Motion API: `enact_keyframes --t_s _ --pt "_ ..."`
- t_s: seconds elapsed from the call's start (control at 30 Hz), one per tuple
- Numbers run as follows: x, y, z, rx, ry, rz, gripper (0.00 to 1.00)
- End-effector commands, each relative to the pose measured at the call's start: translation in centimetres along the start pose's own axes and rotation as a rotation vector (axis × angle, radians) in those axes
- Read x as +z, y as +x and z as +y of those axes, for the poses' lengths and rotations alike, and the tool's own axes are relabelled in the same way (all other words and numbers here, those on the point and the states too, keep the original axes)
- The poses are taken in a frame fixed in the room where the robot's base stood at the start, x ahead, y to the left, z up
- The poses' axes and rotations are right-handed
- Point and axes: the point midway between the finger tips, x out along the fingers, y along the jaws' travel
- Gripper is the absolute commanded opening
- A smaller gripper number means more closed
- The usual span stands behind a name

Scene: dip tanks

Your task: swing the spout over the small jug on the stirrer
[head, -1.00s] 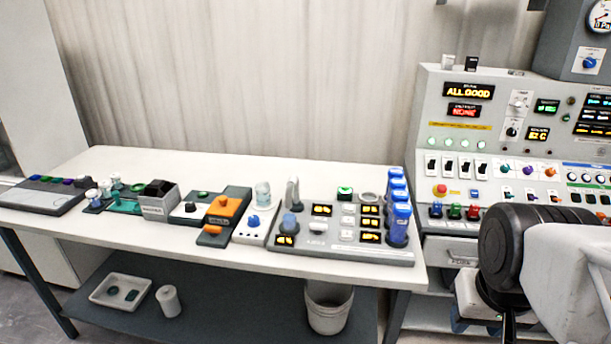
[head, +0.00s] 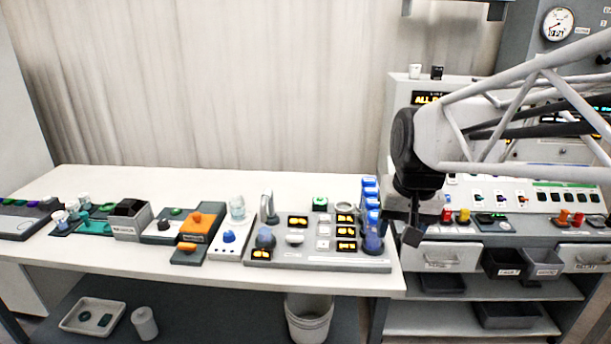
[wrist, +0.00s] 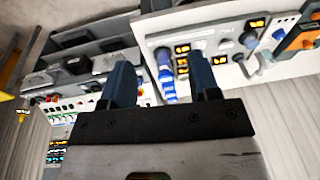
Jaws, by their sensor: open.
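The spout (head: 268,206) is a grey metal post standing at the back left of a grey control panel (head: 320,263). The small jug (head: 237,207) is clear and stands on the white stirrer (head: 229,248), just left of the spout. The spout looks upright and apart from the jug; which way its outlet points is too small to tell. My gripper (head: 412,236) is open and empty, right of the panel and its blue-capped bottles, well away from the spout. Its two blue-grey fingers (wrist: 162,80) show spread apart in the wrist view.
An orange-topped block (head: 197,226) sits left of the stirrer. The tabletop (head: 310,187) is clear behind the devices. A console with drawers (head: 440,257) stands at right.

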Motion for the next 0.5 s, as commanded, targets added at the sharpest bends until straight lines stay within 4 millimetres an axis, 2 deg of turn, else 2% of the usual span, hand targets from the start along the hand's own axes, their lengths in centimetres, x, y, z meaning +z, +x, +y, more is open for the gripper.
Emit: enact_keyframes --t_s 0.1,0.5 --pt "-3.0 0.2 -1.5 -0.011 -0.001 -0.012 0.56" --pt "-12.0 1.6 -7.0 -0.047 -0.001 -0.05 0.56"
